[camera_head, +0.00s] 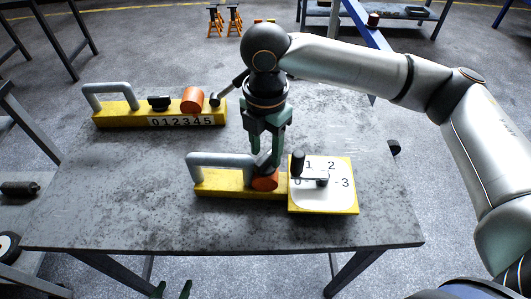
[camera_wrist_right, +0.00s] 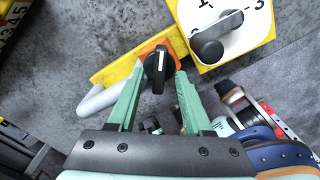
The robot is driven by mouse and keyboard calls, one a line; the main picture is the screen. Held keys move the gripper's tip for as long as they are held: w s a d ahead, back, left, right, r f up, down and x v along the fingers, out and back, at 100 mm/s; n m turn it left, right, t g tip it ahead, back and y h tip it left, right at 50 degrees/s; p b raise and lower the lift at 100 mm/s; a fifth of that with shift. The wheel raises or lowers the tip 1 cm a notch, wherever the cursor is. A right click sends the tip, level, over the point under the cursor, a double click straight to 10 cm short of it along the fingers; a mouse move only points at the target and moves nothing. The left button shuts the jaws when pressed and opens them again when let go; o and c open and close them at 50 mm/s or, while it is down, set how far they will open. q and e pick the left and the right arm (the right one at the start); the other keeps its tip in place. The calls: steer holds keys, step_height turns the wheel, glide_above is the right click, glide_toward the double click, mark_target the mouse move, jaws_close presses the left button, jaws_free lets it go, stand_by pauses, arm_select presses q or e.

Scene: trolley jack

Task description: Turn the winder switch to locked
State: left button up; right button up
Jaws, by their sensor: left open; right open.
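The front yellow winder unit (camera_head: 225,190) lies on the table with a grey handle, an orange round base (camera_head: 265,182) and a white dial plate (camera_head: 335,196) numbered up to 3. In the right wrist view, the black winder switch (camera_wrist_right: 158,68) with a white line stands on the orange base (camera_wrist_right: 147,47). My right gripper (camera_head: 268,150) points down over the switch. In its wrist view the right gripper (camera_wrist_right: 160,72) is open, its green fingertips on either side of the switch; contact cannot be told. My left gripper (camera_head: 171,289) is open and empty at the bottom edge.
A black crank (camera_head: 298,165) stands up from the dial plate, close right of my right gripper. A second yellow unit (camera_head: 130,117) with digits 0 to 5 lies at the back left. The table's left front (camera_head: 110,200) is clear.

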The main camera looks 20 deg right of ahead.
steer(key=shift+f, duration=0.65)
jaws_close()
